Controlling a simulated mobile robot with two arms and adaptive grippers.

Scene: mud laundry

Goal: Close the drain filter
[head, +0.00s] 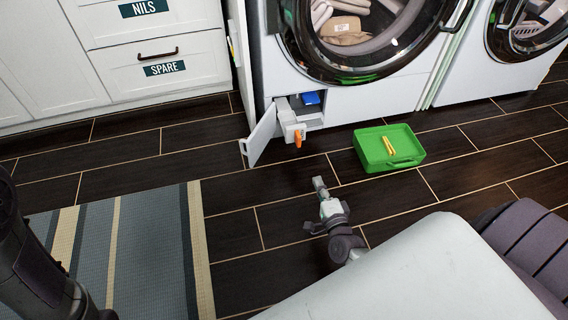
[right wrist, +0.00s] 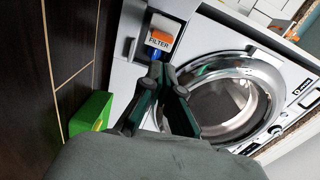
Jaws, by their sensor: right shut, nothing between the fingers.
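The drain filter (head: 291,116) is a white piece with an orange knob, sticking out of a low opening in the front of the left washing machine (head: 360,98). The small white flap door (head: 262,134) beside it stands open. In the right wrist view the filter (right wrist: 163,31) shows its orange grip and the word FILTER. My right gripper (head: 319,184) is shut and empty, above the floor and in front of the filter, apart from it in the head view. Its closed fingers (right wrist: 161,70) point towards the filter in the wrist view. My left gripper is out of view.
A green tray (head: 413,163) with a yellow item (head: 389,145) inside stands on the floor right of the filter. A striped rug (head: 140,240) lies at left. White drawers (head: 150,50) stand behind it. Dark floor between rug and tray is clear.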

